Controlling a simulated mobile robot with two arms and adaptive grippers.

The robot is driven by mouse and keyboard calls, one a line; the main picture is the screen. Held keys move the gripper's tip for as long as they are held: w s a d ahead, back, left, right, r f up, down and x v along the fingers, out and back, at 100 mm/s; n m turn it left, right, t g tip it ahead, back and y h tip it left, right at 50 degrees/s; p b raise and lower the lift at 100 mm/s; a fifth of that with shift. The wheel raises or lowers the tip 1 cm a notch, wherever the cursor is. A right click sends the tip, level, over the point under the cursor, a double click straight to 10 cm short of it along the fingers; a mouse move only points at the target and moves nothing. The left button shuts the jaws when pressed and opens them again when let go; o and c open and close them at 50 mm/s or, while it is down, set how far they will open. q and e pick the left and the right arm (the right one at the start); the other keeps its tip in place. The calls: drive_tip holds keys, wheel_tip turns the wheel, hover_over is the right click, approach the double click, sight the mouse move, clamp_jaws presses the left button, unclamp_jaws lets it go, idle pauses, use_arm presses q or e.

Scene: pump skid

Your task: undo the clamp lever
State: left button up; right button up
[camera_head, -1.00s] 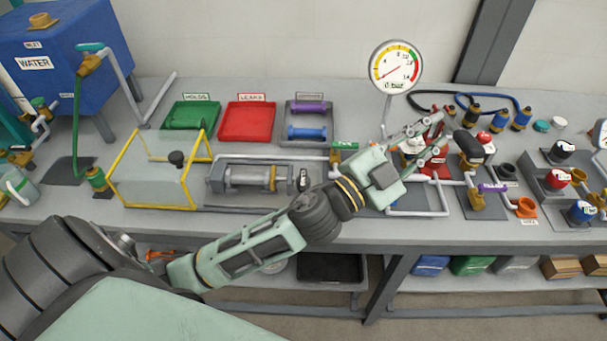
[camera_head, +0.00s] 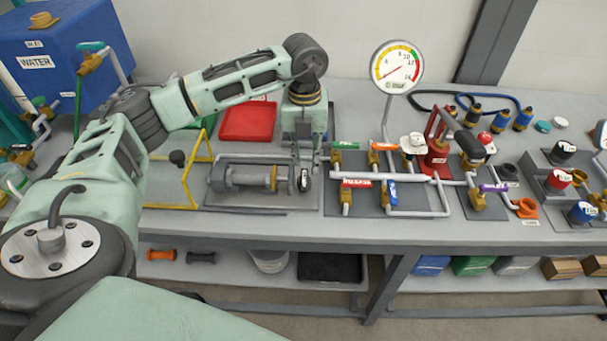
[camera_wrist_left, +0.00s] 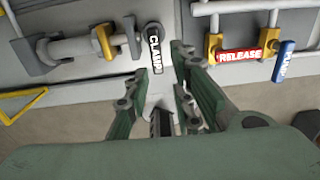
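The clamp lever (camera_head: 304,180) is a dark, rounded lever with a white CLAMP label. It stands at the right end of a grey clamp fixture (camera_head: 215,180) that has a grey cylindrical part with a brass-coloured ring (camera_head: 274,178). In the left wrist view the lever (camera_wrist_left: 154,50) shows just beyond the fingertips, roughly between them. My left gripper (camera_head: 305,152) points down above and just behind the lever in the head view. Its fingers (camera_wrist_left: 160,72) are apart with nothing between them. Contact with the lever is not visible. My right gripper is not in view.
Right of the lever stands a valve panel with a red RELEASE handle (camera_head: 357,183), a blue handle (camera_head: 393,193) and a pressure gauge (camera_head: 397,66). A yellow-framed guard (camera_head: 170,206) is at left. A red tray (camera_head: 248,121) lies behind. Bench front is clear.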

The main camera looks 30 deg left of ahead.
sight(304, 180)
use_arm(q)
drive_tip(key=shift+a+f, duration=0.15)
drive_tip(key=shift+a, duration=0.25)
wheel_tip(304, 180, down, 7)
drive_tip(key=shift+d+f+p, duration=0.1)
drive_tip(key=shift+p, duration=1)
drive_tip(key=shift+f, duration=0.1)
clamp_jaws()
